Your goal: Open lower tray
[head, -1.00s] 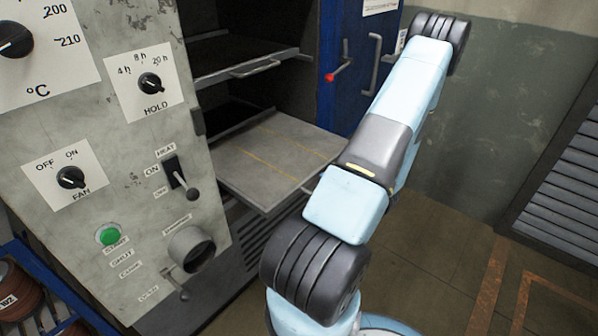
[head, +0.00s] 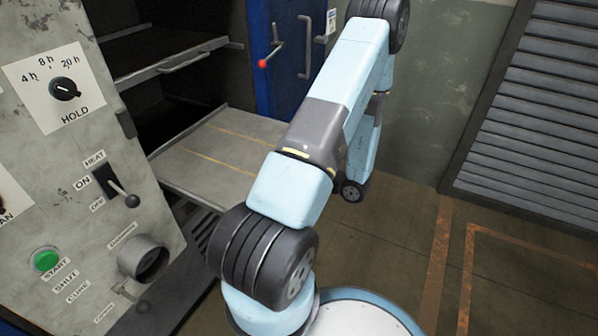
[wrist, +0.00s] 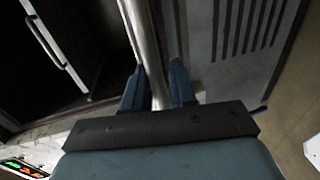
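The lower tray (head: 208,152) is a flat grey plate with faint yellow lines, pulled well out of the dark oven in the head view. My arm hides its front edge and handle there. In the wrist view a round metal bar, seemingly the lower tray handle (wrist: 145,35), runs between the two blue fingers of my gripper (wrist: 158,72). The fingers sit close on either side of it and look shut on it. My gripper is hidden in the head view.
The upper tray (head: 130,75), with its bar handle, sits inside the oven above. A blue door (head: 290,75) with a red-knobbed lever stands open behind. The control panel (head: 75,130) is at left. Floor at right is clear up to a grey louvred panel (head: 530,120).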

